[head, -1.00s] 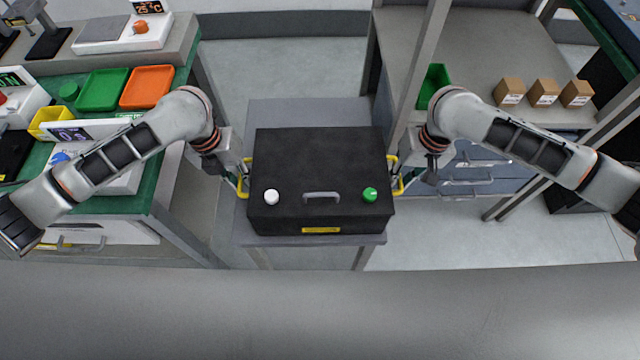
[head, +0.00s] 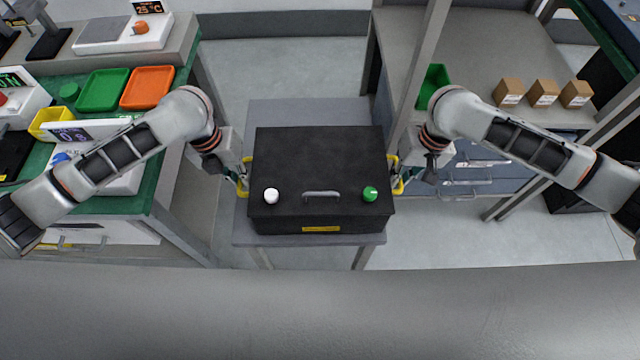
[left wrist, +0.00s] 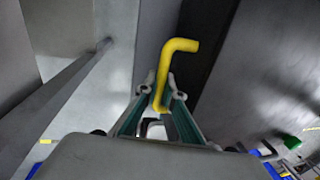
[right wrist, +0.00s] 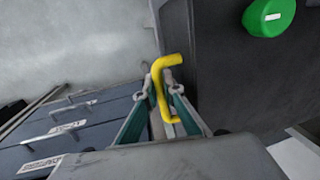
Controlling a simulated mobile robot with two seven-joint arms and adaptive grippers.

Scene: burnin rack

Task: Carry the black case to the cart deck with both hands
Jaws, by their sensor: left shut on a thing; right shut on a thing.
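The black case (head: 320,165) is level over the grey cart deck (head: 300,111); whether it rests on the deck or hangs just above it I cannot tell. My left gripper (head: 241,178) is shut on the case's left yellow handle, which also shows between the fingers in the left wrist view (left wrist: 177,62). My right gripper (head: 399,177) is shut on the right yellow handle, seen in the right wrist view (right wrist: 160,76).
A green-topped bench (head: 165,185) with trays and instruments stands at the left. A grey shelf (head: 470,60) with small cardboard boxes (head: 543,93) and a green bin (head: 433,84) stands at the right, its upright post close to my right gripper. Open floor lies behind the cart.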

